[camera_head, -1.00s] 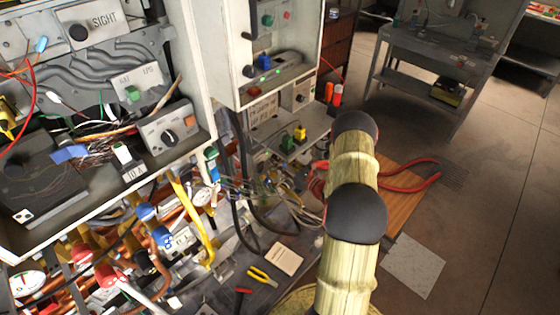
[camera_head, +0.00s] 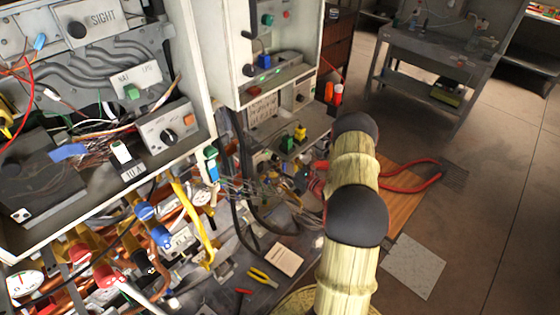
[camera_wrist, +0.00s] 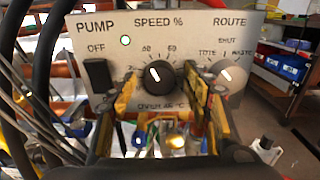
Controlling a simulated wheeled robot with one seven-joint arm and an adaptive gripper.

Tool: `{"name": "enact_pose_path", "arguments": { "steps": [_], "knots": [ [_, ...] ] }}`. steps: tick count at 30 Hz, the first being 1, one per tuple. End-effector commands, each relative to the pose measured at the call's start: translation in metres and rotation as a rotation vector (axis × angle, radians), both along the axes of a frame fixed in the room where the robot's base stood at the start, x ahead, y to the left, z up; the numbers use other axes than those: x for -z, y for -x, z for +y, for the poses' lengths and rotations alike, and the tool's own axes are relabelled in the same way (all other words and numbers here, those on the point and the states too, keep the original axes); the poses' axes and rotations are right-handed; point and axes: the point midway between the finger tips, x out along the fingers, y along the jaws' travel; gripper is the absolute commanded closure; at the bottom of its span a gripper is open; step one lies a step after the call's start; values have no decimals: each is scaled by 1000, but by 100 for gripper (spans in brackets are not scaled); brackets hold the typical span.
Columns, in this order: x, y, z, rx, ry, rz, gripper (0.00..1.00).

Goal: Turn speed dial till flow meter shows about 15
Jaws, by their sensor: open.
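The black speed dial (camera_wrist: 160,76) is on a cream pump panel (camera_wrist: 140,18) in the wrist view, under the words "SPEED %". Its white pointer mark leans to the upper left. My gripper (camera_wrist: 162,92) is open, with one worn yellow finger at each side of the dial's lower part. I cannot tell whether the fingers touch it. In the head view my arm hides the dial, and the gripper cannot be made out there. Round gauges show at the lower left (camera_head: 25,283) and among the pipes (camera_head: 201,196), but I cannot read them or tell which is the flow meter.
A black OFF switch (camera_wrist: 98,75) is left of the dial and a grey ROUTE knob (camera_wrist: 226,76) is close on the right. A small indicator light (camera_wrist: 125,41) is above. Black hoses (camera_wrist: 45,45) hang at the left. Open floor (camera_head: 490,200) lies to the right.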

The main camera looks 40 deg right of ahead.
Motion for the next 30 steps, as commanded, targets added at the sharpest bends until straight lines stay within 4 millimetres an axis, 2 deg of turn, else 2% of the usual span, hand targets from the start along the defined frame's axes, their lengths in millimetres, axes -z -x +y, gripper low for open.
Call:
{"name": "enact_pose_path", "arguments": {
  "steps": [4,8,15,21,25,30],
  "knots": [
    [0,4,-1,1,0,0,51],
    [0,19,-3,2,-1,1,51],
    [0,68,-7,5,-1,0,51],
    [0,102,-9,3,0,1,51],
    [0,114,-9,1,-1,0,51],
    [0,120,-10,1,-1,0,51]
  ]
}}
